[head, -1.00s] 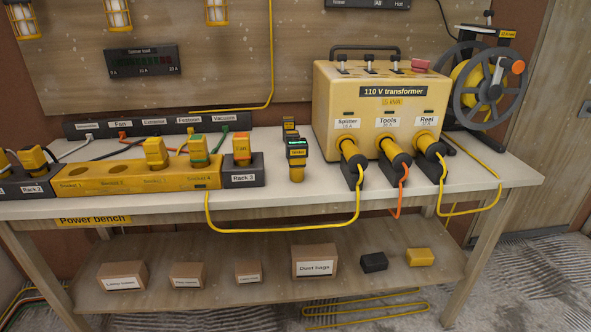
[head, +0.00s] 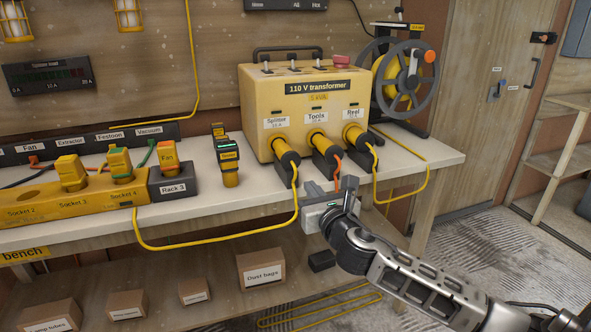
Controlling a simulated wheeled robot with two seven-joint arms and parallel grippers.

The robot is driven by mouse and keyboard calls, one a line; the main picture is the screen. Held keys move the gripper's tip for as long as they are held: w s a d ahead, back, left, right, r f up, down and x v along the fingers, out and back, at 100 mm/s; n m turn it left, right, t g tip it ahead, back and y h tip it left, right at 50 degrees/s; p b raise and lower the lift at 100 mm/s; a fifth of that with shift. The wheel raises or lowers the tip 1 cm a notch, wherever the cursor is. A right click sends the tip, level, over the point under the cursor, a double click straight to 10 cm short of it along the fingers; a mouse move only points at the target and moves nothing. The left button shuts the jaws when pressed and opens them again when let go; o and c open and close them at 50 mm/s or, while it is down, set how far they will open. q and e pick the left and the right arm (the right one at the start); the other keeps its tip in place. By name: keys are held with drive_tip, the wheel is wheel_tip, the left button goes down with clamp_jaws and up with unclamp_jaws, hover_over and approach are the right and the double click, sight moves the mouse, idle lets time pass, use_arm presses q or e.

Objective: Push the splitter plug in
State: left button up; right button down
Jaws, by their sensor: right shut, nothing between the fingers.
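The yellow 110 V transformer (head: 258,98) stands on the bench. Its front has three sockets labelled Splitter, Tools and Reel. The splitter plug (head: 286,153) is the left one, yellow with a dark lower body, at the Splitter socket with a yellow cable hanging from it. I cannot tell how deep it sits. The Tools plug (head: 320,145) and Reel plug (head: 354,136) are beside it. My right gripper (head: 337,184) is shut and empty, in front of the bench edge, below and right of the splitter plug and apart from it. My left gripper is not in view.
The yellow splitter block (head: 40,205) lies on the bench at left, with several plugs. A black and yellow device (head: 228,160) stands between it and the transformer. The splitter's yellow cable (head: 215,241) loops over the bench's front edge. A cable reel (head: 405,75) stands behind right.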

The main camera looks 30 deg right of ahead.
sight(291, 163)
drive_tip(key=x, duration=1.1)
drive_tip(key=shift+a, duration=0.15)
